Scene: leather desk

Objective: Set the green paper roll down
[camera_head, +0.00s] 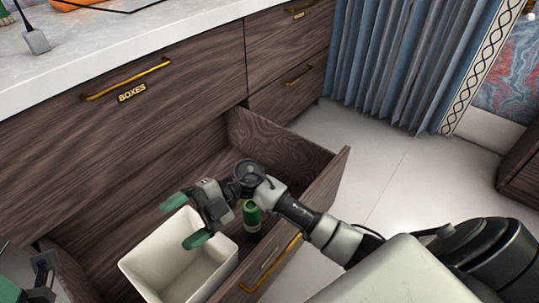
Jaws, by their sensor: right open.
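The green paper roll (252,222) stands in the open lower drawer (318,180), to the right of a white bin. Its upper part is partly hidden by my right wrist. My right gripper (188,221), with green fingertips, is open and empty over the white bin (150,266). It is to the left of the roll and apart from it. My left gripper (22,278) shows only in part at the lower left corner; its jaws cannot be made out.
The drawer's side walls and front panel with a brass handle (268,262) surround the bin and roll. A closed drawer labelled BOXES (130,92) and a white countertop (105,40) are above. A blue curtain (390,60) hangs at the back right. Bare floor lies right of the drawer.

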